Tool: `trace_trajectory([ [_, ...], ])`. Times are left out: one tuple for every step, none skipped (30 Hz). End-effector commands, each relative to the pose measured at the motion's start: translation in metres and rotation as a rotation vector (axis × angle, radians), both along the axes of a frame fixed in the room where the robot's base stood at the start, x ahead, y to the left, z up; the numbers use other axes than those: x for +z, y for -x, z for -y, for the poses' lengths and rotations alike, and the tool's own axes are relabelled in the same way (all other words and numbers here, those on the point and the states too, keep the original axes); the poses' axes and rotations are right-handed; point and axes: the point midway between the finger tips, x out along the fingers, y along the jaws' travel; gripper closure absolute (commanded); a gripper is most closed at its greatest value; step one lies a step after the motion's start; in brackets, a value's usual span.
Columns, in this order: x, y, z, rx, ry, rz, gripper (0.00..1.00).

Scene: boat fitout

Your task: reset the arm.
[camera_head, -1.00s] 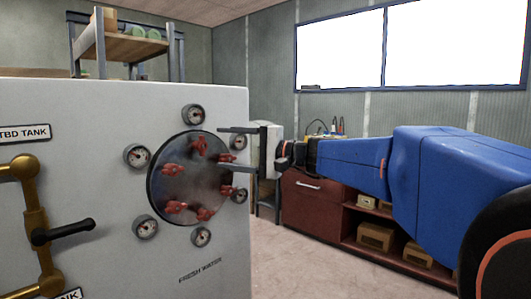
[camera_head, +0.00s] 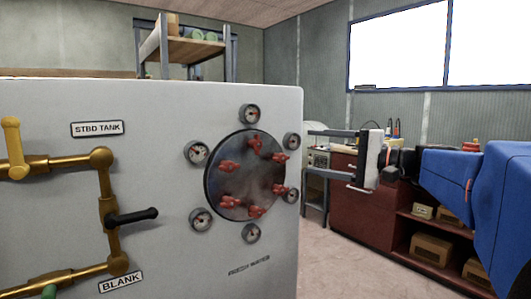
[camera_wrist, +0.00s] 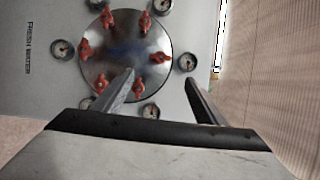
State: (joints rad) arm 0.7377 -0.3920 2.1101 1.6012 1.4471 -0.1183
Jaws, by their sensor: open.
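My gripper (camera_head: 335,150) is open and empty, its two fingers pointing left toward the white tank panel (camera_head: 150,210). In the head view it stands to the right of the panel's right edge. In the wrist view my gripper (camera_wrist: 160,90) shows two separate fingers with a gap between them. Beyond them is the round metal hatch (camera_wrist: 122,55) with several red clamps around its rim. The same hatch (camera_head: 240,200) shows in the head view. Whether a fingertip touches anything cannot be told for certain, but no contact shows.
Several gauges (camera_head: 198,152) ring the hatch. Brass pipes with a black-handled valve (camera_head: 132,217) run on the left of the panel. A red-brown cabinet (camera_head: 365,215) stands behind my arm. A shelf (camera_head: 195,50) rises behind the panel. Floor (camera_head: 340,270) is clear at lower right.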

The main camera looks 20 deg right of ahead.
Motion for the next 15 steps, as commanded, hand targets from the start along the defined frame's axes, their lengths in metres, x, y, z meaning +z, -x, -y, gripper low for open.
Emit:
trace_trajectory([
  [0.0,0.002,0.0017,0.0,0.0,0.0,0.34],
  [0.0,0.0029,0.0023,0.0,0.0,0.0,0.34],
  [-0.0002,0.0037,0.0032,0.0,0.0,0.0,0.34],
  [-0.0002,0.0043,0.0037,-0.001,0.0,0.0,0.34],
  [-0.0002,0.0047,0.004,-0.001,0.0,0.0,0.34],
  [-0.0002,0.0051,0.0043,-0.001,0.0,0.0,0.34],
  [-0.0002,0.0052,0.0043,0.0,0.0,0.0,0.34],
  [-0.0002,0.0053,0.0044,0.0,0.0,0.0,0.34],
  [-0.0002,0.0054,0.0045,0.0,0.0,0.0,0.34],
  [-0.0002,0.0054,0.0043,0.0,0.0,0.0,0.34],
  [-0.0003,0.0054,0.0043,0.0,0.0,0.0,0.34],
  [-0.0002,0.0053,0.0043,0.0,0.0,0.0,0.34],
  [-0.0002,0.0053,0.0043,0.0,0.0,0.0,0.34],
  [-0.0003,0.0053,0.0043,0.0,0.0,0.0,0.34],
  [-0.0004,0.0054,0.004,0.001,0.0,0.0,0.34],
])
